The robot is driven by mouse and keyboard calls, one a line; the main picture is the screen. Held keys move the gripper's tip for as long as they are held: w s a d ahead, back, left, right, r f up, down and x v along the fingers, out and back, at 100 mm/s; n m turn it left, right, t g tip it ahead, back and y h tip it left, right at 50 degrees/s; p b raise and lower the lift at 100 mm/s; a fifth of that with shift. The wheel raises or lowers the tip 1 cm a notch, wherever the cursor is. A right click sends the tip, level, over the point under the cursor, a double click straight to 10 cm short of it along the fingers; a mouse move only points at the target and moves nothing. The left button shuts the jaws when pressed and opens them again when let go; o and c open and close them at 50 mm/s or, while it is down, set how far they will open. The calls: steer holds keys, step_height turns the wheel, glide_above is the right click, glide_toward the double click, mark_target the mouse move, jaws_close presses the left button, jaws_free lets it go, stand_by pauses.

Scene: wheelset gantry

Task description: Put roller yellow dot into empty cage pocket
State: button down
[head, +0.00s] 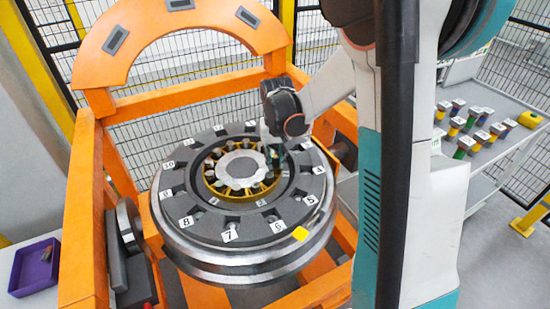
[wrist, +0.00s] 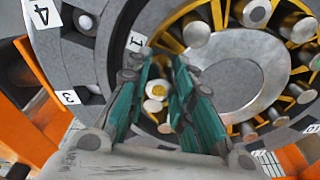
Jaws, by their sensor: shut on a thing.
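My gripper (head: 274,150) is over the far right part of the yellow cage (head: 232,194), pointing down. In the wrist view, its green-padded fingers (wrist: 164,72) are closed on a pale roller with a yellow dot (wrist: 158,89) on its end face. The cage (wrist: 217,14) rings a grey hub disc, with several plain rollers (wrist: 194,33) in its pockets. The held roller is at the cage ring, near the tag reading 1. The fingers cover the pocket there, so I cannot tell how deep the roller sits or whether that pocket is the empty one.
The wheel's dark outer ring (head: 178,205) carries numbered tags and square recesses. An orange gantry frame (head: 85,200) surrounds it. A grey shelf (head: 490,170) at right holds several rollers on coloured stands. A purple bin (head: 35,266) stands at lower left.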

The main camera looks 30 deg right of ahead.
steer(key=shift+f+b, duration=0.75)
steer(key=shift+f, duration=0.15)
steer(key=c, duration=1.3)
jaws_free()
steer(key=shift+r, duration=0.1)
steer(key=r, duration=0.4)
steer(key=s+r, duration=0.1)
steer(key=r, duration=0.6)
steer(key=shift+s+a+r, duration=0.15)
steer(key=shift+a+r, duration=0.05)
steer(key=shift+r, duration=0.2)
steer(key=s+a+r+n+t, duration=0.1)
steer(key=s+r, duration=0.1)
steer(key=s, duration=0.3)
steer(key=s+a+r+n+t, duration=0.1)
steer(key=s+a+r, duration=0.1)
steer(key=s, duration=0.4)
steer(key=s+a+f+t+b, duration=0.1)
steer(key=s+a, duration=0.1)
steer(key=s, duration=0.1)
steer(key=s+a+f+n+t+b, duration=0.1)
steer(key=s+a, duration=0.2)
steer(key=s+a+f+t+b, duration=0.1)
steer(key=s+a+f, duration=0.1)
steer(key=s+a, duration=0.1)
steer(key=shift+s+a+n+t, duration=0.15)
steer(key=shift+s+n+t, duration=0.1)
steer(key=shift+n+t, duration=0.15)
